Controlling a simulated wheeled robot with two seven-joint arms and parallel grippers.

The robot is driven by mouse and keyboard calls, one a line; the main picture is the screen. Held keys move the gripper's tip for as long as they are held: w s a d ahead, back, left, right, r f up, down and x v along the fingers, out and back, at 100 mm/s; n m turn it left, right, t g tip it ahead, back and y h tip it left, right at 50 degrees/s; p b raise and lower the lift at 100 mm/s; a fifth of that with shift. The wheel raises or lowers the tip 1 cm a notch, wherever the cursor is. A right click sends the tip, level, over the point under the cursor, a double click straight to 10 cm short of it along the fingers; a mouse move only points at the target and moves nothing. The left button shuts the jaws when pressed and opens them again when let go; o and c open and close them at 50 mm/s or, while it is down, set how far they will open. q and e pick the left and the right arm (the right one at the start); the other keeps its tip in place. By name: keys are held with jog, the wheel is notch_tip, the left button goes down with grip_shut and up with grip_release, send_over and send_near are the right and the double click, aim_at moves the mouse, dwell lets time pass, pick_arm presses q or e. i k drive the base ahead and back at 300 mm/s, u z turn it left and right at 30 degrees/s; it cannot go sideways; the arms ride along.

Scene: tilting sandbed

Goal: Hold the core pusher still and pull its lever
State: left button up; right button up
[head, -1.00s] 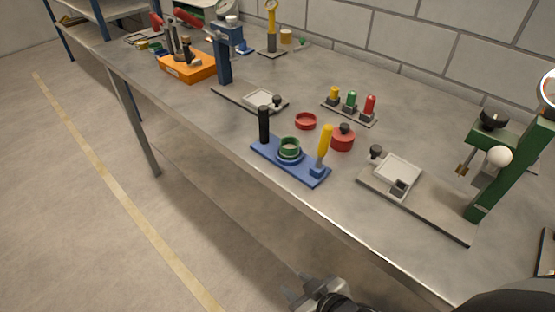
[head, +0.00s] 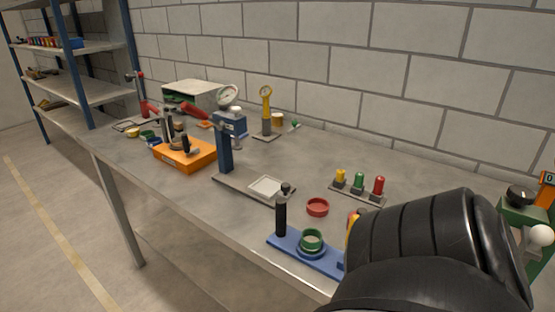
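What I take to be the core pusher is a blue base plate (head: 292,247) near the table's front edge. It carries an upright black handle (head: 281,217), a green ring (head: 312,241) and a yellow lever (head: 351,221). Only a sliver of the lever shows. The rest of it and the plate's right end are hidden behind a large black link of my arm at lower right. Neither gripper shows in the head view, so I cannot tell what they touch.
A red ring (head: 317,207) lies behind the pusher. A peg rack (head: 358,199) stands behind it, a blue press stand (head: 225,153) to the left, an orange tray (head: 196,156) farther left. A green stand (head: 522,215) is at far right. A block wall closes the back.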

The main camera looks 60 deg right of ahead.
aim_at(351, 239)
jog(key=i, duration=1.3)
jog(key=z, duration=2.8)
